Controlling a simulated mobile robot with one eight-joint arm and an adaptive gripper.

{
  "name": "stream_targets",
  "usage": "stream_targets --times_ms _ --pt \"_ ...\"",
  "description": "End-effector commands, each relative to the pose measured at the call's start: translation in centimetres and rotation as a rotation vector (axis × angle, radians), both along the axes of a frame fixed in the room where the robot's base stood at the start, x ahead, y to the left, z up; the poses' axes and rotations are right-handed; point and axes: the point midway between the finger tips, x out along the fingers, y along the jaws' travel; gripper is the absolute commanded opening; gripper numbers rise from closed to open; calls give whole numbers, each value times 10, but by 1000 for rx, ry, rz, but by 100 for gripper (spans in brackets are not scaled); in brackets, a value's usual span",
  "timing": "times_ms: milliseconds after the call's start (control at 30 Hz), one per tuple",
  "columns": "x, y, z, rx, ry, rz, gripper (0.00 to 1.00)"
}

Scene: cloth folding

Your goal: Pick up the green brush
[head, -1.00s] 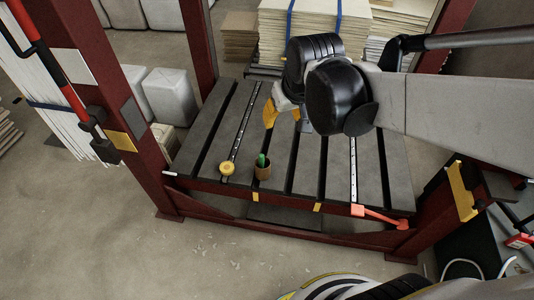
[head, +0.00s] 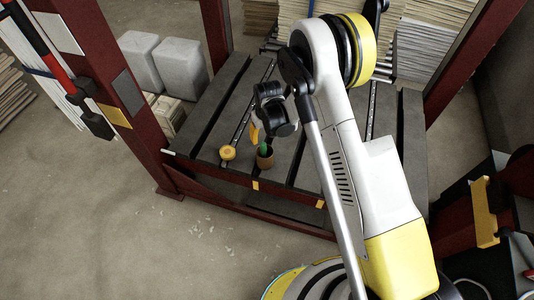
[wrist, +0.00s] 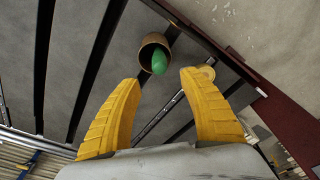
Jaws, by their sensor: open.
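The green brush (head: 265,148) stands in a small brown cup (head: 265,161) near the front edge of the slatted table. In the wrist view the green brush (wrist: 159,62) shows as a rounded green end sticking out of the cup (wrist: 149,44). My gripper (wrist: 154,90) has its two yellow fingers spread apart with nothing between them. The brush and cup lie beyond the fingertips, roughly centred between them. In the head view my gripper (head: 255,133) is just above and left of the cup, partly hidden by my wrist. The brush's lower part is hidden inside the cup.
A yellow tape-like roll (head: 227,153) lies left of the cup; it also shows in the wrist view (wrist: 207,73). The dark table (head: 213,118) has grooves between its slats. Red posts (head: 135,95) frame it. White containers (head: 180,66) stand behind on the left.

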Motion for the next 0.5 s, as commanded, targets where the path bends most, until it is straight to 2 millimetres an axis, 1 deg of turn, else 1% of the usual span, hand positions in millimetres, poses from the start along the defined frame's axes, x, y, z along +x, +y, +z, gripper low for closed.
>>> stream_targets --times_ms 267,467,500 --pt "6 2 -45 0 -1 0 50" --pt "7 3 -61 1 -1 -1 50" --pt "7 3 -66 1 -1 -1 50"
